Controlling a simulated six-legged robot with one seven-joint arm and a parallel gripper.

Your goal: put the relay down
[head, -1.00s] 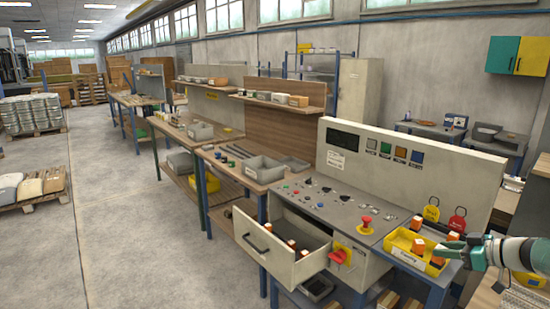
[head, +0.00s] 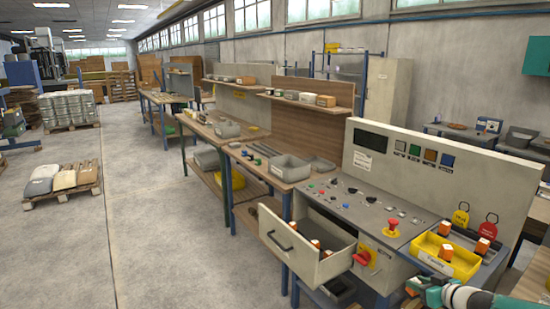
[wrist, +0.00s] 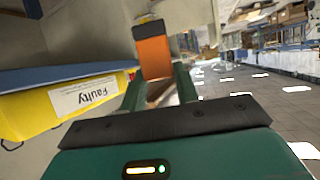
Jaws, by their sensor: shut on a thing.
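My gripper (wrist: 157,88) is shut on an orange relay (wrist: 154,58) with a dark end, seen between its green fingers in the wrist view. In the head view my gripper (head: 418,288) is at the lower right, in front of and below the yellow bin (head: 431,262). A little orange of the held relay (head: 410,291) shows at its tip. The bin, labelled "Faulty", has several orange relays in it. It also shows at the left of the wrist view (wrist: 30,113), apart from the held relay. Other orange relays (head: 316,244) lie in the open drawer (head: 300,250).
The grey control panel (head: 375,207) has a red stop button (head: 393,228) and a red rotary switch (head: 362,257). Yellow and red tags (head: 461,216) stand behind the bin. Workbenches with grey trays (head: 286,167) run back.

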